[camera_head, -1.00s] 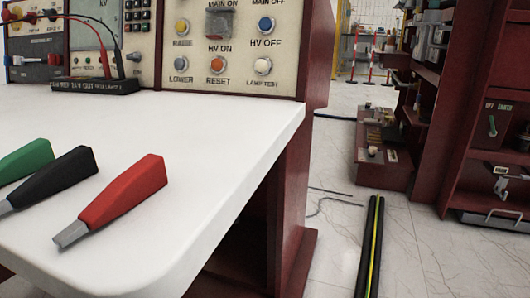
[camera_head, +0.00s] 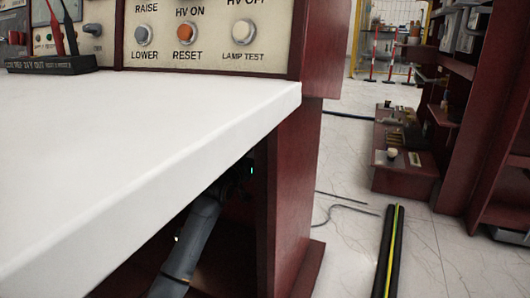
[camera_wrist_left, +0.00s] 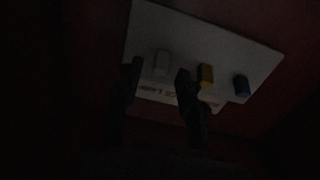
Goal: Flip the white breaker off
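The white breaker (camera_wrist_left: 161,63) is the leftmost of three on a pale panel (camera_wrist_left: 230,60) in the dark left wrist view. A yellow breaker (camera_wrist_left: 206,75) and a blue breaker (camera_wrist_left: 242,86) sit to its right. My left gripper (camera_wrist_left: 160,72) is open, its two dark fingers apart, with the white breaker showing between the fingertips. Contact cannot be told in this light. In the head view, a grey arm of mine (camera_head: 196,235) reaches under the table; its end is in shadow. The panel is hidden there. My right gripper is not in view.
The white tabletop (camera_head: 130,140) overhangs the arm, and a dark red table leg (camera_head: 292,200) stands just right of it. A control panel (camera_head: 215,30) rises behind the tabletop. A black and yellow strip (camera_head: 390,250) lies on the floor at right.

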